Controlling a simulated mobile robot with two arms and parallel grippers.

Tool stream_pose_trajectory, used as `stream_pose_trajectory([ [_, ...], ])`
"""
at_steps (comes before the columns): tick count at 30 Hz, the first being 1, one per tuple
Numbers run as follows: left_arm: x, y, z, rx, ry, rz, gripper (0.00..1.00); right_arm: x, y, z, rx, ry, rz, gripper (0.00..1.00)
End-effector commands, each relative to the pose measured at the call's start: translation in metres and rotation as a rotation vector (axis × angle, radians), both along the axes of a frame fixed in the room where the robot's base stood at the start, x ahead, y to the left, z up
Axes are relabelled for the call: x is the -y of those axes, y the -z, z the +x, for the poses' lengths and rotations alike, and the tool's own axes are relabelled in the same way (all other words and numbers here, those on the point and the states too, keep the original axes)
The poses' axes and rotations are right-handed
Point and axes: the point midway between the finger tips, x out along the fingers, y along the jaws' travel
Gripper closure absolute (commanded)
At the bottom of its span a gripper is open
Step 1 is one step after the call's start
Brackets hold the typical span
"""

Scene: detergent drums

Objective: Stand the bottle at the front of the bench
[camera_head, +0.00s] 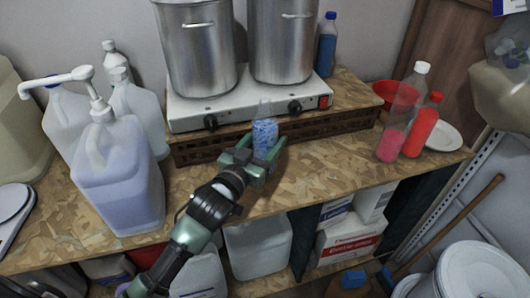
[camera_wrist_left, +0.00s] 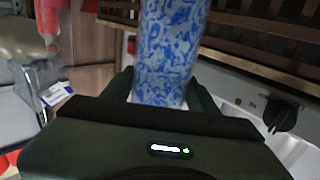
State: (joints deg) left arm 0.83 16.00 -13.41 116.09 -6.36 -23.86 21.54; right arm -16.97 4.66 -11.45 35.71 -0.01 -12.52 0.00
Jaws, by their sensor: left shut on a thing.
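A bottle with a mottled blue-and-white body (camera_head: 265,134) and a see-through top is just in front of the slatted wooden stand, near the middle of the bench (camera_head: 330,178). My left gripper (camera_head: 254,157) is shut on it, with one finger on each side. In the left wrist view the bottle (camera_wrist_left: 168,50) rises between the two dark fingers (camera_wrist_left: 162,92). Its base is hidden behind the gripper, so I cannot tell whether it touches the bench. My right gripper is out of view.
A hot plate (camera_head: 240,102) with two steel pots stands on the wooden stand (camera_head: 200,148) behind. A large pump jug (camera_head: 118,190) is at left. A red bottle (camera_head: 423,127) and a pink-filled bottle (camera_head: 397,120) stand at right. Bare bench lies right of the gripper.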

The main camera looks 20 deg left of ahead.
Motion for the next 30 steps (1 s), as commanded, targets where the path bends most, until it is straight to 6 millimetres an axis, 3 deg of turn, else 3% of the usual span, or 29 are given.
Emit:
stream_pose_trajectory([
  [9,0.0,0.038,0.0,0.001,-0.001,-0.001,1.0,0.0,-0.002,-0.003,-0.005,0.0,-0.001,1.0],
  [21,0.0,0.043,0.0,0.003,0.0,-0.001,1.0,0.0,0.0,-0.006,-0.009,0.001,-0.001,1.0],
  [22,0.0,0.045,0.0,-0.002,0.0,0.0,0.36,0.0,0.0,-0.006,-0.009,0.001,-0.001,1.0],
  [24,0.0,0.045,0.0,-0.002,0.0,0.0,0.19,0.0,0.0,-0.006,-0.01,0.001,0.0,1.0],
  [30,0.0,0.045,0.0,-0.002,0.0,0.0,0.19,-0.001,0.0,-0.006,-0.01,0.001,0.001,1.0],
])
